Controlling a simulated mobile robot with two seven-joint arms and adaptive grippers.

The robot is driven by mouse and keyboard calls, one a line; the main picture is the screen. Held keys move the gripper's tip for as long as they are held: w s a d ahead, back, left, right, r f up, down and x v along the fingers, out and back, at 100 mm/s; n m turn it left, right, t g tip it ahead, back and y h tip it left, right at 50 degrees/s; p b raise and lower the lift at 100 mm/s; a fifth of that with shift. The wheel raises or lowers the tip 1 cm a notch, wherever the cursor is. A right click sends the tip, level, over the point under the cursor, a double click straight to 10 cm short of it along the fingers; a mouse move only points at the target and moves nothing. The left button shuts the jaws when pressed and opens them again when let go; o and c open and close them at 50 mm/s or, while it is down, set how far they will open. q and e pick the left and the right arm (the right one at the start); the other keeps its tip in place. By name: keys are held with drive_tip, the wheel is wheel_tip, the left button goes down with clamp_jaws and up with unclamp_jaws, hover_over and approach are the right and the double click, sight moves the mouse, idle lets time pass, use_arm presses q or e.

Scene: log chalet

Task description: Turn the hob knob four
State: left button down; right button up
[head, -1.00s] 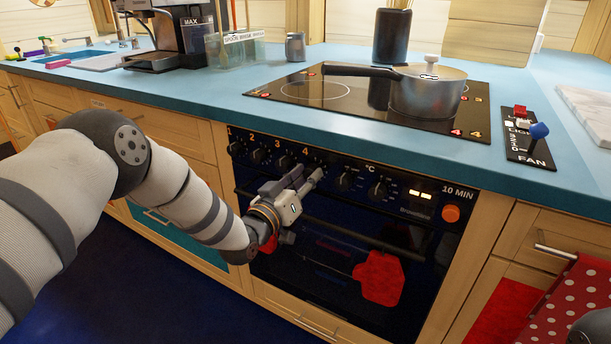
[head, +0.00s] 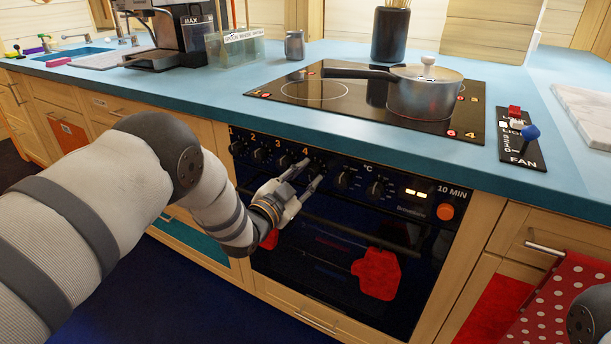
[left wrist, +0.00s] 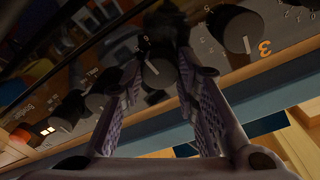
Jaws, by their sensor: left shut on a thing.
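The oven front carries a row of black knobs under orange numbers. Hob knob four (head: 315,165) is under the number 4 in the head view, partly hidden by my fingers. My left gripper (head: 310,172) is at this knob, its two fingers shut on it from either side. In the left wrist view the black knob (left wrist: 158,73) with a white pointer line shows between the two textured fingers. My right gripper is out of the picture; only a bit of my right arm shows at the lower right edge.
Knob three (left wrist: 236,30) is close beside the fingers. The oven temperature knob (head: 342,180) lies to the right. A steel pan (head: 424,98) stands on the hob (head: 300,107) above. An oven handle bar (head: 345,228) and red mitt (head: 377,273) are below.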

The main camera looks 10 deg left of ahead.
use_arm(q)
drive_tip(key=shift+m, duration=0.7)
drive_tip(key=c, duration=1.2)
unclamp_jaws()
drive_tip(key=shift+c, duration=0.2)
drive_tip(key=v, duration=1.2)
